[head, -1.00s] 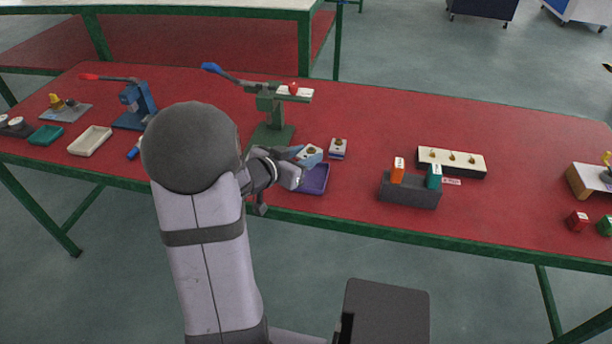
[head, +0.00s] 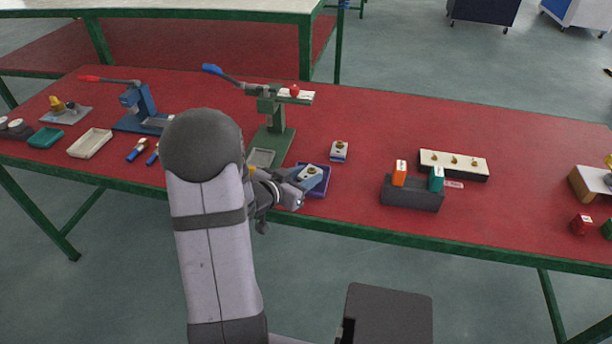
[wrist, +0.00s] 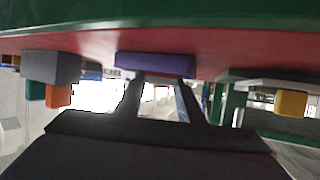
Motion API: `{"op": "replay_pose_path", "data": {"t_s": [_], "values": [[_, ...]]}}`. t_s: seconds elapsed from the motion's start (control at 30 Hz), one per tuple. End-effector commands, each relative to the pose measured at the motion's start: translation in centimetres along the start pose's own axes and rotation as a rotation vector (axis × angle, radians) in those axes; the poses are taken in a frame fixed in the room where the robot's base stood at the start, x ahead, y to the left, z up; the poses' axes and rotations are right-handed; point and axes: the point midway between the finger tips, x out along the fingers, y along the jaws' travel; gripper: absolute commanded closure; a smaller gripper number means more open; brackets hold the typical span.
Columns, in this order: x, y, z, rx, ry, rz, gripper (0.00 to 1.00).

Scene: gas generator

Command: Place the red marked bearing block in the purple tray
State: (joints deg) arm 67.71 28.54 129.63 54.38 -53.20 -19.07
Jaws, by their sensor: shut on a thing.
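My gripper (head: 297,183) is shut on a pale grey-and-blue bearing block (head: 311,172) with a round brassy top. The held block overlaps the purple tray (head: 325,187) near the table's front edge; I cannot tell whether it touches the tray floor. No red mark can be made out on it at this size. In the wrist view, my gripper's fingers (wrist: 160,103) point toward the purple tray (wrist: 155,64), and the block between them is hard to make out. A similar bearing block (head: 339,152) with a blue mark stands on the table just behind and right of the tray.
A green press (head: 272,125) stands behind my gripper, with a red knob (head: 294,90) near its top. A dark grey holder (head: 411,196) with orange and teal pieces sits to the right. The red table between the tray and holder is clear.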

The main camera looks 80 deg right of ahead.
Motion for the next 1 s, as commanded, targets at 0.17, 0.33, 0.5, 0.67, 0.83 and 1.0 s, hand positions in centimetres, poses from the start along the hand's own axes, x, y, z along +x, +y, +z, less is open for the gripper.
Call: {"op": "replay_pose_path", "data": {"t_s": [0.17, 0.33, 0.5, 0.67, 0.83, 1.0], "values": [[0.1, 0.0, 0.1, 0.001, 0.003, 0.0, 0.98], [0.1, 0.0, 0.3, 0.0, 0.0, 0.0, 0.58], [0.1, 0.0, 0.2, 0.0, 0.0, 0.0, 0.58], [-0.1, 0.0, -0.2, 0.001, 0.0, 0.0, 0.58], [-1.9, -0.1, -0.1, 0.0, 0.001, -0.003, 0.58], [-4.8, -0.2, -0.1, -0.001, 0.001, -0.005, 0.58]]}}
